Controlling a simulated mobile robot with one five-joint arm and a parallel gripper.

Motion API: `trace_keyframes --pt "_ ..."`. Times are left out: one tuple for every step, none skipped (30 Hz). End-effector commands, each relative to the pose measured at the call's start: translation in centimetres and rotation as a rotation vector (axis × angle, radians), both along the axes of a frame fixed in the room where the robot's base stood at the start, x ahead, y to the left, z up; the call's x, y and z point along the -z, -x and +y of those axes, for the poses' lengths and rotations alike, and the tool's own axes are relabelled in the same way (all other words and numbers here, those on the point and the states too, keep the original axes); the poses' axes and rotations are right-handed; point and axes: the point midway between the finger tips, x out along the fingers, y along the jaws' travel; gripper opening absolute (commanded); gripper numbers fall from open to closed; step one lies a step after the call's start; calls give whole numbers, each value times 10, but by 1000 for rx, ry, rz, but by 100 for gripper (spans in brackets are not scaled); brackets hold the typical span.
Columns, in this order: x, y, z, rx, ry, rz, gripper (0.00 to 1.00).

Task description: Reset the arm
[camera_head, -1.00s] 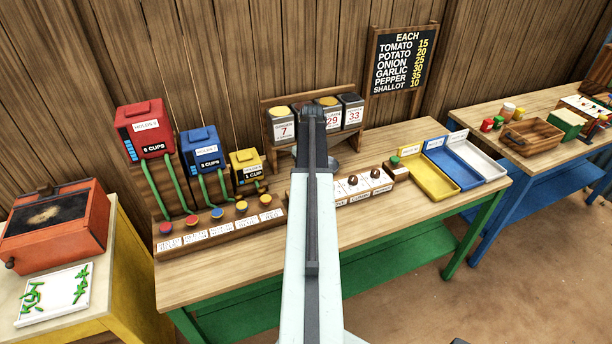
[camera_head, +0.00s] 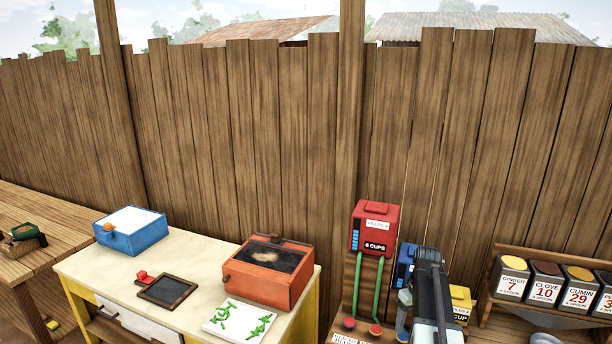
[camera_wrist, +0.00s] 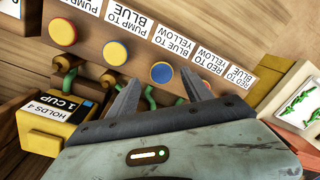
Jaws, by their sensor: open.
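My arm rises at the lower right of the head view, in front of the blue container (camera_head: 405,262) and the yellow container (camera_head: 461,302). My gripper (camera_wrist: 160,95) shows in the wrist view with its two fingers spread apart and nothing between them. Beyond the fingers is a row of round buttons, among them a blue button with a yellow rim (camera_wrist: 162,72). In the head view the fingertips cannot be made out clearly.
A red container (camera_head: 375,228) with green tubes stands left of my arm. A spice rack (camera_head: 490,300) is on the right. The left table holds an orange box (camera_head: 262,290), a white card with green sprigs (camera_head: 240,318), a dark slate (camera_head: 167,290) and a blue box (camera_head: 130,240).

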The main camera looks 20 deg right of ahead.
Motion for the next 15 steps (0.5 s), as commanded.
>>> trace_keyframes --pt "4 -10 50 -63 3 1 58" --pt "5 -16 75 -93 6 2 58" --pt "6 -21 110 -131 8 2 58" --pt "8 -23 136 -157 11 2 58" --pt "9 -24 161 -180 14 4 58" --pt "10 -23 193 -208 19 3 58" --pt "11 -20 216 -224 23 3 58" --pt "12 -17 239 -239 27 3 58" --pt "13 -11 266 -254 32 3 58" --pt "14 -5 285 -263 36 2 58" --pt "15 1 303 -266 40 2 58" --pt "16 11 323 -263 45 0 58" --pt "16 19 336 -254 49 -1 58" --pt "17 29 347 -234 54 -3 58" --pt "16 40 349 -187 60 -3 58"
